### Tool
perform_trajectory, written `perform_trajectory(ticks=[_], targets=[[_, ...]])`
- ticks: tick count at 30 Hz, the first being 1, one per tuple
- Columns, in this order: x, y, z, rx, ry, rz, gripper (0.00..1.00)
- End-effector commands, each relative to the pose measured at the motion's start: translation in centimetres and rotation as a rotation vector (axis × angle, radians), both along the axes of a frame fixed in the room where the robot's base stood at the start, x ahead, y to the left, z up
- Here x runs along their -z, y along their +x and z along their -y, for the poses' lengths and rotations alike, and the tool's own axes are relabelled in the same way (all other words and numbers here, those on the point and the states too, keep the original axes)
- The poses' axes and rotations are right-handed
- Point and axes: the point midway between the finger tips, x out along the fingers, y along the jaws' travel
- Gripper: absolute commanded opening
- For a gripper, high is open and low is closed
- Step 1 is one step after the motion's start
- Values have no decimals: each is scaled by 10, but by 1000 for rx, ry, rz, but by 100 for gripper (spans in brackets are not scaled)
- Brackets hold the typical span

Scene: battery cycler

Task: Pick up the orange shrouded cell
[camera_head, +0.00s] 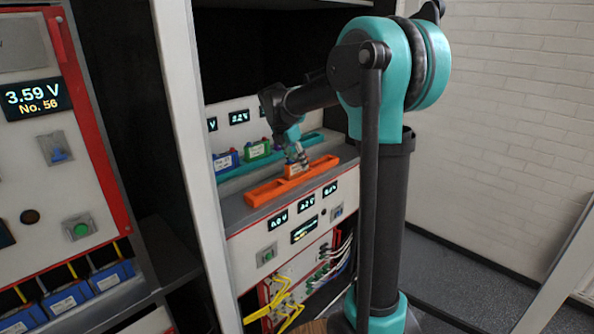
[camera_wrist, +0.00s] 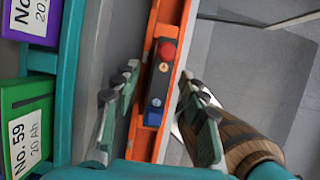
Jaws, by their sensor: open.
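The orange shrouded cell (camera_head: 294,170) sits in the long orange tray (camera_head: 262,193) on the grey shelf of the bench. In the wrist view I look down on the cell's dark top (camera_wrist: 158,88), with a red terminal at one end and a blue one at the other. My gripper (camera_wrist: 158,80) is open, with one finger on each side of the cell in the picture. In the head view my gripper (camera_head: 299,154) is right at the cell and hides part of it. I cannot tell whether the fingers touch it.
Behind it, a teal tray (camera_head: 313,139) holds a green cell (camera_head: 257,150) and a blue cell (camera_head: 225,160). A purple cell (camera_wrist: 35,18) also shows in the wrist view. Cabinet uprights (camera_head: 195,140) frame the bay.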

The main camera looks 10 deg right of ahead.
Motion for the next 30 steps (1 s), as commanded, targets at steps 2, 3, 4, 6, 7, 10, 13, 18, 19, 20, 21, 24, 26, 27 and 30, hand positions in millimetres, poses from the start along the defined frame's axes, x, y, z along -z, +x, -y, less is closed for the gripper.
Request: perform_trajectory(ticks=[2, 3, 4, 6, 7, 10, 13, 18, 19, 20, 21, 24, 26, 27, 30], targets=[[0, 0, 0, 0, 0, 0, 39], [0, 0, 0, 0, 0, 0, 34], [0, 0, 0, 0, 0, 0, 31], [0, 0, 0, 0, 0, 0, 22], [0, 0, 0, 0, 0, 0, 18], [0, 0, 0, 0, 0, 0, 6], [0, 0, 0, 0, 0, 0, 0], [-1, 0, 0, 0, 0, 0, 0], [-1, 0, 0, 0, 0, 0, 0], [-1, 0, 0, 0, 0, 0, 0], [-1, 0, 0, 0, 0, 0, 0], [-1, 0, 0, 0, 0, 0, 0], [-2, 0, 0, 0, 0, 0, 0], [-3, 0, 0, 0, 0, 0, 0], [-9, 0, 0, 0, 0, 0, 0]])
